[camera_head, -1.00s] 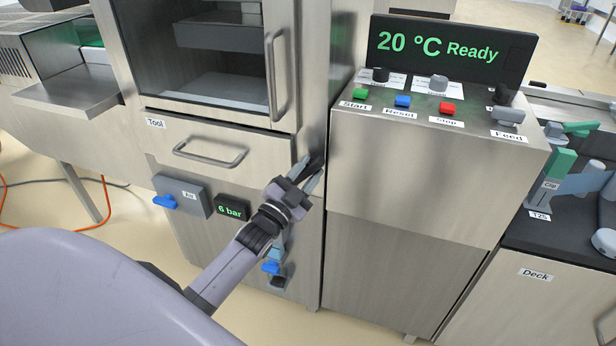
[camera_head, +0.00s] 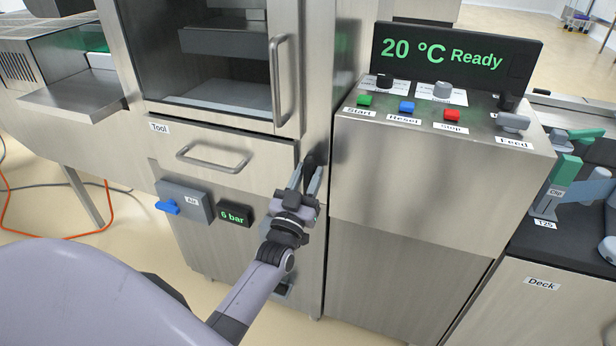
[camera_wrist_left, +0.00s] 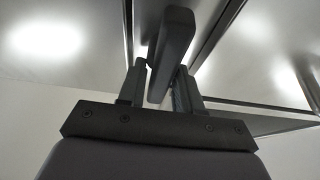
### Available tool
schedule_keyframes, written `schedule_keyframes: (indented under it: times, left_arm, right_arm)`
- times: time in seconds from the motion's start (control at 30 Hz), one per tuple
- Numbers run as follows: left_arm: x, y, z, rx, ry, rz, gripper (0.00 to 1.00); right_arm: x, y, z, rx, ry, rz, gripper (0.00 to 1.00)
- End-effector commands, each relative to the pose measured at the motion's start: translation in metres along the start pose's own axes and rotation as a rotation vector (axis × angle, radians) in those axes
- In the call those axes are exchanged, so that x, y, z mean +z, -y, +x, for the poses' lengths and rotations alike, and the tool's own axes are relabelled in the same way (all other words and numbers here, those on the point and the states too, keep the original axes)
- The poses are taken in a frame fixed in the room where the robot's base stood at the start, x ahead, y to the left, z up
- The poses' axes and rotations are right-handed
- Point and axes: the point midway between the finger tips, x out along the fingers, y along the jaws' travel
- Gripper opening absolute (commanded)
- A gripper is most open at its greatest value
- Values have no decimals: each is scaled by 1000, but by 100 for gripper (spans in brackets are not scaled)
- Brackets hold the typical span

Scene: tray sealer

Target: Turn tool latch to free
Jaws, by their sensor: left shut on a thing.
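The tool latch (camera_head: 309,162) is a dark lever on the steel front, just right of the tool drawer (camera_head: 222,155). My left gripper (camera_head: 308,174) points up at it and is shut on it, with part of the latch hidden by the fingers. In the left wrist view the dark latch bar (camera_wrist_left: 172,50) stands between the two fingers (camera_wrist_left: 160,85) and runs upward, slightly tilted. The drawer, labelled "Tool", has a grey bar handle (camera_head: 213,163) and looks closed. My right gripper is not seen.
Left of the latch are the air valve box (camera_head: 186,199) with a blue knob and a "6 bar" display (camera_head: 235,214). A vertical door handle (camera_head: 278,80) is above. The control console (camera_head: 440,130) stands close on the right; its screen reads "20 °C Ready".

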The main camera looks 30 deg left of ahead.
Motion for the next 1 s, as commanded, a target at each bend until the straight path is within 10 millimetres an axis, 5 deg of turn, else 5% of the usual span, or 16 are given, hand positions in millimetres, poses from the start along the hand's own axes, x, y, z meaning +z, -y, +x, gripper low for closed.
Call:
schedule_keyframes:
  times: [0.53, 0.57, 0.6, 1.0]
  left_arm:
    - [1, 0, 0, -10, 2, -24, 4]
    - [1, 0, 0, -10, 2, -24, 41]
    - [1, 0, 0, -10, 2, -24, 47]
    - [2, 0, -9, -9, 4, -22, 47]
  right_arm:
    - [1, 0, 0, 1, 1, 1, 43]
    - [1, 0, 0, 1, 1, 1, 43]
    - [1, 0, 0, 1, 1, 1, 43]
    - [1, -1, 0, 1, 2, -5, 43]
